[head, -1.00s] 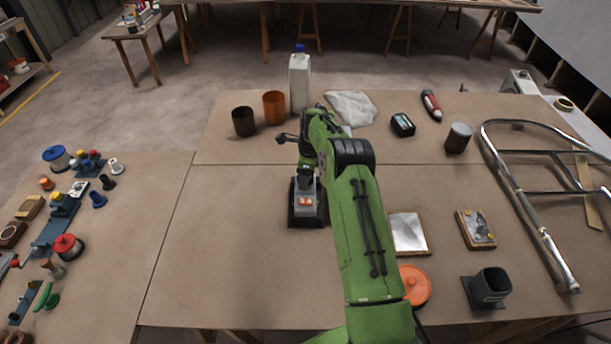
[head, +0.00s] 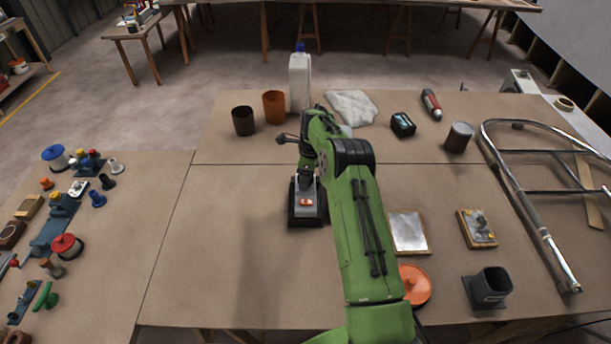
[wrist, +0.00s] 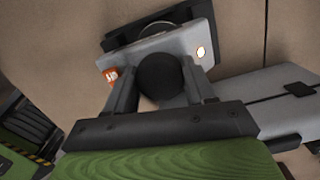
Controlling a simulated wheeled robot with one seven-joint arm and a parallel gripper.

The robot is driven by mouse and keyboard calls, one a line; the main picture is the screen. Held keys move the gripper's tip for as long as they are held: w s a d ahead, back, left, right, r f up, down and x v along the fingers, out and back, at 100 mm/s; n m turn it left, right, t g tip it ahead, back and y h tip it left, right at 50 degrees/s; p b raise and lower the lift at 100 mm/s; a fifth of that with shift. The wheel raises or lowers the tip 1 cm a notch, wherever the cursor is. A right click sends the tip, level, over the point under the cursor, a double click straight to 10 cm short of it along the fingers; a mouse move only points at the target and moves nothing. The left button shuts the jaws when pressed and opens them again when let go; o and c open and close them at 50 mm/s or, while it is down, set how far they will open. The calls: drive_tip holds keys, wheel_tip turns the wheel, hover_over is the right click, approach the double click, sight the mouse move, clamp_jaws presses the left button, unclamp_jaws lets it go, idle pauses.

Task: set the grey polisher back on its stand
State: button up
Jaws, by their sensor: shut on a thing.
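The grey polisher (head: 307,192) is a grey body with an orange mark, left of my green arm in the head view. In the wrist view the polisher (wrist: 190,45) has a dark round knob between my fingers. My gripper (wrist: 162,84) is shut on this knob. A black rectangular base (head: 305,221), which looks like the stand, lies under the polisher; its edge (wrist: 118,40) shows beyond the grey body in the wrist view. The polisher looks low over or on this base; I cannot tell whether they touch. My arm hides part of both.
Behind stand a white bottle (head: 300,82), an orange cup (head: 274,107) and a dark cup (head: 243,121). To the right are a framed plate (head: 409,232), an orange disc (head: 415,285) and a dark square holder (head: 490,286). The table left of the base is clear.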

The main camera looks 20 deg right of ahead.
drive_tip(key=shift+f, duration=0.25)
drive_tip(key=o, duration=0.8)
drive_tip(key=shift+f, duration=0.1)
drive_tip(key=r+p, duration=0.2)
drive_tip(key=r, duration=0.1)
drive_tip(key=r+p, duration=0.2)
drive_tip(key=r, duration=0.2)
drive_tip(key=d+r+p, duration=0.1)
drive_tip(key=r+p, duration=0.1)
drive_tip(key=r, duration=0.2)
drive_tip(key=shift+s+p, duration=0.3)
drive_tip(key=shift+p, duration=0.1)
